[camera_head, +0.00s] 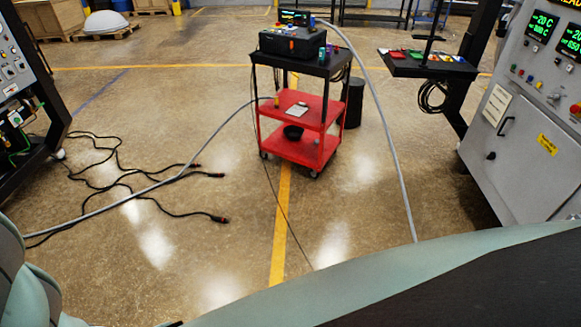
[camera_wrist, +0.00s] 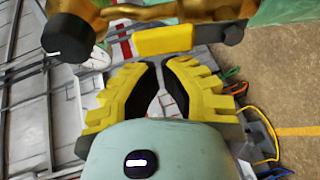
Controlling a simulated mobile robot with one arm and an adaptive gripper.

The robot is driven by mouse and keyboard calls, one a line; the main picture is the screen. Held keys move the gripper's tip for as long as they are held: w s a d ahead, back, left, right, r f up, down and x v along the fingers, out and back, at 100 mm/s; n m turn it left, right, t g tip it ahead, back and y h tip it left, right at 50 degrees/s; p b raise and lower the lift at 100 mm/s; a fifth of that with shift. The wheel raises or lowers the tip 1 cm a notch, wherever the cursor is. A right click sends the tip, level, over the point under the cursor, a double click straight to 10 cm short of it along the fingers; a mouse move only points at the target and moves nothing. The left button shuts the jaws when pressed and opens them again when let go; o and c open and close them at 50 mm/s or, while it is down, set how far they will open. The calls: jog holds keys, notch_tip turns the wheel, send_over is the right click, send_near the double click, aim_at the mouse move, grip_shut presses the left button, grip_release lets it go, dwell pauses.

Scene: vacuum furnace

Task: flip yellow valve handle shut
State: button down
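The yellow valve handle (camera_wrist: 163,40) shows in the wrist view as a short flat bar lying across the upper middle, just below a brass-coloured pipe or valve body (camera_wrist: 170,12). My gripper (camera_wrist: 160,64) has yellow ribbed fingers with black inner pads. Its fingertips are a small gap apart, with grey background visible between them. They point toward the handle and nothing shows between them. I cannot tell whether the tips touch the handle. Neither the handle nor my gripper shows in the head view.
A black knob (camera_wrist: 67,38) is left of the handle. Coloured cables (camera_wrist: 262,135) run at right. In the head view, a red cart (camera_head: 302,148) stands mid-floor, a control cabinet (camera_head: 530,130) is at right, and black cables (camera_head: 125,175) lie on the floor at left.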

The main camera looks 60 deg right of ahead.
jog(key=shift+w+d+r+m+t+b, duration=0.15)
jog(key=shift+w+d+m+t+b, duration=0.25)
jog(key=shift+m, duration=0.5)
jog(key=m, duration=0.1)
jog(key=w+d+m+y+b, duration=0.1)
jog(key=m, duration=0.1)
jog(key=shift+w+d+r+t, duration=0.1)
jog(key=shift+w+d+t, duration=0.1)
jog(key=shift+t, duration=0.2)
jog(key=w+d+f+m+t+h+b, duration=0.2)
jog(key=d+m+t+b, duration=0.3)
jog(key=m, duration=1.1)
jog(key=shift+w+f+m+t, duration=0.3)
jog(key=shift+w+f+m, duration=0.1)
jog(key=shift+w+f, duration=0.25)
